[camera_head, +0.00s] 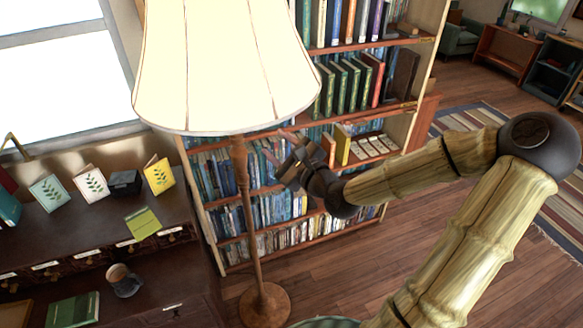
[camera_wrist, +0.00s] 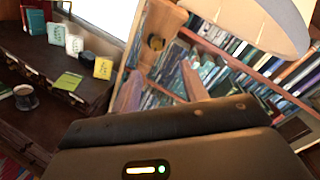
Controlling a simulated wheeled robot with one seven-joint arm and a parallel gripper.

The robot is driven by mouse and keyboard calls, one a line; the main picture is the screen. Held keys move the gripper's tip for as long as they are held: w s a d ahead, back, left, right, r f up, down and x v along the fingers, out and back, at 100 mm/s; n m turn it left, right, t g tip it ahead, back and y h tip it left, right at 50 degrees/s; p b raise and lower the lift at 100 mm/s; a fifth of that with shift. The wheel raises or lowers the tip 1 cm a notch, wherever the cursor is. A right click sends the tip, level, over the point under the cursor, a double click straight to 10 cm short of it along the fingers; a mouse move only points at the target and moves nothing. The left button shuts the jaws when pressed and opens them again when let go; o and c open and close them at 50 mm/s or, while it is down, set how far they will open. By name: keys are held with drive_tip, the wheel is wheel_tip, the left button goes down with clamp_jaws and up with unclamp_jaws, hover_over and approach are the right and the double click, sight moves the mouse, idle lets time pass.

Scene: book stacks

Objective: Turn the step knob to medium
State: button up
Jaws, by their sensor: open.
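A floor lamp with a pale cream shade (camera_head: 225,65) and a brown wooden stem (camera_head: 243,200) stands in front of the bookshelf. I cannot read the knob's setting. I cannot make out the knob in the head view. My gripper (camera_head: 283,158) is open and empty, right of the stem. Its two wooden fingers in the wrist view (camera_wrist: 161,74) point toward the knob, apart from it.
A full bookshelf (camera_head: 425,60) stands behind the lamp and my gripper. At left, a dark drawer cabinet (camera_head: 60,235) carries cards, a black box (camera_head: 124,183) and a mug (camera_head: 123,280). The lamp's round base (camera_head: 265,305) stands on open wooden floor (camera_head: 335,260).

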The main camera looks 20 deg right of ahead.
drive_tip(key=shift+a+f+b+v, duration=0.1)
drive_tip(key=shift+b+v, duration=1.2)
drive_tip(key=shift+b, duration=0.75)
drive_tip(key=shift+a+f+b+v, duration=0.1)
drive_tip(key=shift+b+v, duration=1.2)
drive_tip(key=shift+b, duration=0.7)
drive_tip(key=s+a+f+n+g+h, duration=0.1)
drive_tip(key=a+f+n+g, duration=0.2)
drive_tip(key=f+n+g, duration=0.5)
drive_tip(key=s+a+f+n+g+h, duration=0.1)
drive_tip(key=a+f+n+g, duration=0.15)
drive_tip(key=f, duration=1.05)
drive_tip(key=s+r+n+g+h, duration=0.1)
drive_tip(key=s+n+g+h, duration=0.2)
drive_tip(key=s+n, duration=0.7)
drive_tip(key=n+g, duration=0.1)
drive_tip(key=n, duration=0.3)
